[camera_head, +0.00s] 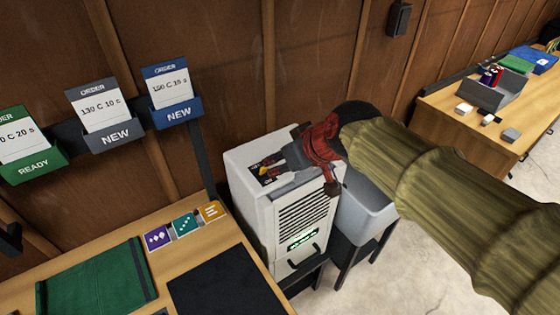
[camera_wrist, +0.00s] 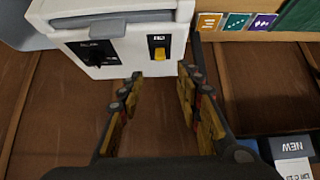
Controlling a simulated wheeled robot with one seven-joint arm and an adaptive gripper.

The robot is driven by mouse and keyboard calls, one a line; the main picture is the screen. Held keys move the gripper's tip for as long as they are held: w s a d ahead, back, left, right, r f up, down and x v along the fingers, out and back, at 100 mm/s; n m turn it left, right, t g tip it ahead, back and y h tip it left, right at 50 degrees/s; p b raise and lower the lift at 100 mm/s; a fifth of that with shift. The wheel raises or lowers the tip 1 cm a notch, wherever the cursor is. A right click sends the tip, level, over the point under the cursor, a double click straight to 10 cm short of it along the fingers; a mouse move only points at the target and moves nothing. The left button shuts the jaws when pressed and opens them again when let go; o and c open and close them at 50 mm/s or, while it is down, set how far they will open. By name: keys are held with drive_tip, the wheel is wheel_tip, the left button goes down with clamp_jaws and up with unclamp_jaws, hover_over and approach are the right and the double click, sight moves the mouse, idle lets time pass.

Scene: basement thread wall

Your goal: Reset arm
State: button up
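My gripper (camera_head: 270,167), red and black at the end of my olive-sleeved arm, is over the top of a white machine (camera_head: 247,190). In the wrist view my gripper (camera_wrist: 160,77) has its two yellow-padded fingers apart with nothing between them. Just past the fingertips is the machine's panel, with a yellow switch (camera_wrist: 159,53) and a black knob (camera_wrist: 93,57). I cannot tell whether a fingertip touches the panel. In the head view my gripper hides part of the machine's top.
A grey bin (camera_head: 365,215) stands right of the machine. A wooden table (camera_head: 215,240) with a green cloth (camera_head: 97,281), a black mat (camera_head: 228,283) and symbol cards (camera_head: 185,224) is at left. Order cards (camera_head: 172,92) hang on the wall. Another table (camera_head: 450,125) holds a grey tray (camera_head: 495,92).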

idle(0.4)
drive_tip(key=s+d+f+m+g+h, duration=0.1)
drive_tip(key=s+d+f+m+g, duration=0.15)
drive_tip(key=s+f, duration=0.2)
drive_tip(key=s+d+r+m+h+p, duration=0.1)
drive_tip(key=s+d+m+h, duration=0.1)
drive_tip(key=s+d, duration=0.5)
drive_tip(key=s+d+r+m+t+h+p, duration=0.1)
drive_tip(key=s+d+m+h+p, duration=0.1)
drive_tip(key=s+d, duration=0.5)
drive_tip(key=d+m, duration=0.1)
drive_tip(key=d, duration=0.4)
drive_tip(key=shift+s+r, duration=0.25)
drive_tip(key=shift+r, duration=0.1)
drive_tip(key=shift+t, duration=0.25)
